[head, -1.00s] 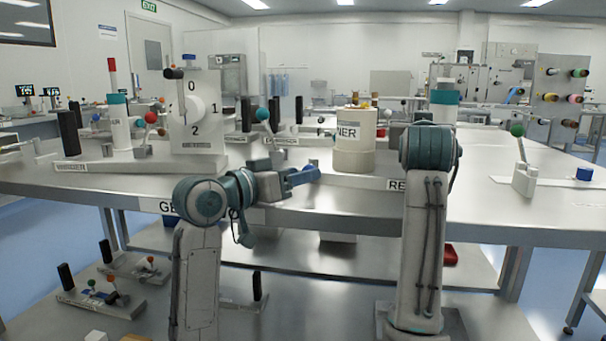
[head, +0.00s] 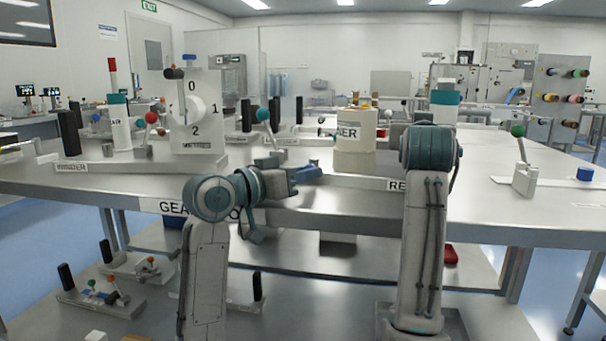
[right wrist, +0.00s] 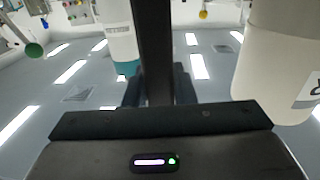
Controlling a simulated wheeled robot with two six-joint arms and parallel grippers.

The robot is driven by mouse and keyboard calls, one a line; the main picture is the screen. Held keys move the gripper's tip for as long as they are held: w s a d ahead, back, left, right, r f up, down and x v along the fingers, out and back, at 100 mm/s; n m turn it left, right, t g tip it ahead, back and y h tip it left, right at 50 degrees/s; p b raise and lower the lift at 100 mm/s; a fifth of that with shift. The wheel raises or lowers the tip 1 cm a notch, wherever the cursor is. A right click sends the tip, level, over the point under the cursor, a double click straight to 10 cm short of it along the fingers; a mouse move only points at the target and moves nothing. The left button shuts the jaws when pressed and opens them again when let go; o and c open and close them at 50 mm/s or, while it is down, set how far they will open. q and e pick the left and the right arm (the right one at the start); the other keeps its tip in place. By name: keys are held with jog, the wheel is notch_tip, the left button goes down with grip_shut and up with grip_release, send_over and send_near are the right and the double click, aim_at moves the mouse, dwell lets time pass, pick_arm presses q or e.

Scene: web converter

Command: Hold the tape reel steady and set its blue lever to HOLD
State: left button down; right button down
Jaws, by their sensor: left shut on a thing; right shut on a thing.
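My left gripper (head: 297,174) is at the front edge of the table, left of the middle in the head view. It is shut at a blue piece that looks like the blue lever (head: 309,178). A label beginning "RE" (head: 398,184) is on the table edge to the right, partly hidden by my right arm. In the right wrist view my right gripper (right wrist: 158,88) is shut on a dark upright bar (right wrist: 153,45). In the head view the right gripper is hidden behind my right arm. I cannot make out the tape reel or a HOLD mark.
A cream cylinder (head: 354,138) stands behind the left gripper. A white and teal cylinder (head: 445,100) stands behind my right arm. A dial panel (head: 197,115) marked 0, 1, 2 is at the left. A green-knobbed lever (head: 518,132) and blue cap (head: 585,173) are at the right.

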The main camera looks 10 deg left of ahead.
pick_arm(q)
jog(key=shift+a+m+g+h, duration=0.4)
jog(key=shift+m+g+h, duration=0.3)
jog(key=shift+h, duration=0.1)
jog(key=c, duration=1.1)
grip_release()
jog(key=shift+o, duration=0.2)
jog(key=v, duration=1)
jog(key=shift+s+a+r, duration=0.1)
jog(key=shift+s+a, duration=0.05)
jog(key=shift+v, duration=0.9)
jog(key=shift+c, duration=0.2)
